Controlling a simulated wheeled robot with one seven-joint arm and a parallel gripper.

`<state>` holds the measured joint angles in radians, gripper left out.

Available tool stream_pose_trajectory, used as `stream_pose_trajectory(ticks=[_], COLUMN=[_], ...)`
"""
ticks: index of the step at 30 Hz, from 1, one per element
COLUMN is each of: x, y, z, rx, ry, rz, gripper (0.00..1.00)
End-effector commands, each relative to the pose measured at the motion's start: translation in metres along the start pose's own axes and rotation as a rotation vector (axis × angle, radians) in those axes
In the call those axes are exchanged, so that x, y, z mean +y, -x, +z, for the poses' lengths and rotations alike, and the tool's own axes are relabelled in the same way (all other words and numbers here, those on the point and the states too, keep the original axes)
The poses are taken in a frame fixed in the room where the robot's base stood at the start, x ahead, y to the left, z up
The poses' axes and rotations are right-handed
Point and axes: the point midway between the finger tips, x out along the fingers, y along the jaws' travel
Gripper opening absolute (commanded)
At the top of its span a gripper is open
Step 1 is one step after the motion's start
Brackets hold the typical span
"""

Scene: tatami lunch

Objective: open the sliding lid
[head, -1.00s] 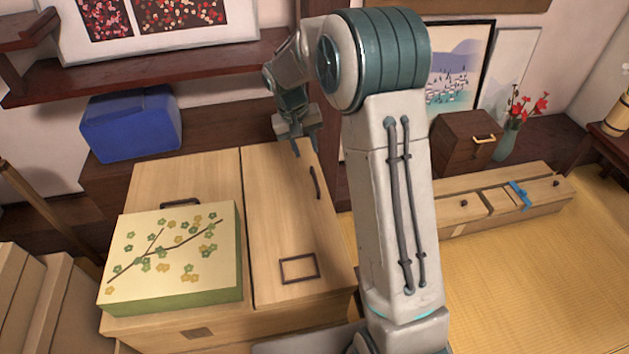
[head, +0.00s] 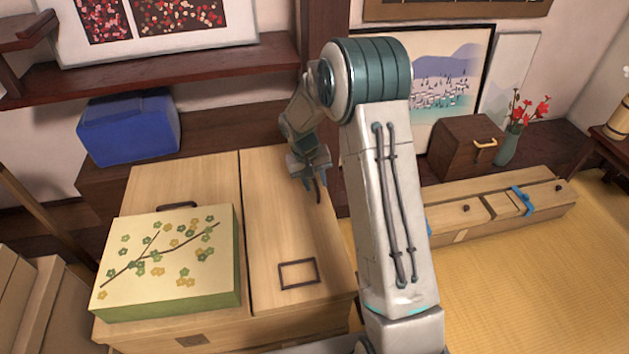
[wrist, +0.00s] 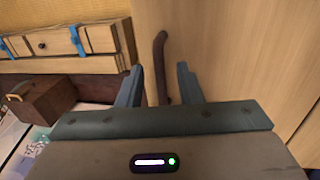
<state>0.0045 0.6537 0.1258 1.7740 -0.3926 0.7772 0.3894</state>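A pale wooden chest has a top of two panels. The right panel (head: 278,225), which looks like the sliding lid, has a dark bar handle (head: 318,192) near its right edge and a dark rectangular frame near its front. My gripper (head: 312,183) is low over this handle and partly hides it. In the wrist view my gripper (wrist: 160,82) is open, and the dark handle (wrist: 160,60) shows between its two fingers with gaps on both sides. I cannot tell whether a finger touches the panel.
A flowered green-sided box (head: 165,262) stands on the left panel (head: 200,176), by another dark handle. A blue box (head: 130,130) is behind. A brown chest (head: 462,150), a vase (head: 507,145) and a long wooden box (head: 470,222) with a blue strap are right.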

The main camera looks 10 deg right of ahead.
Motion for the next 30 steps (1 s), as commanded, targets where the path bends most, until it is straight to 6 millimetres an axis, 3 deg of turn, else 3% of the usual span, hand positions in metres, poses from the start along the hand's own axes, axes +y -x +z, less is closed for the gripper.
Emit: stream_pose_trajectory(ticks=[2,6,13,17,23,30], x=[0.0,0.0,0.002,0.015,0.059,0.126], y=[0.0,0.0,0.0,-0.002,-0.009,-0.022], z=[0.0,0.0,0.0,0.0,0.0,0.0], rx=[0.0,0.0,0.0,-0.001,-0.002,-0.001], ry=[0.0,0.0,-0.001,-0.001,-0.006,-0.007], rz=[0.0,0.0,0.0,0.001,0.002,0.002], gripper=[0.32,0.0,0.0,0.0,0.0,0.0])
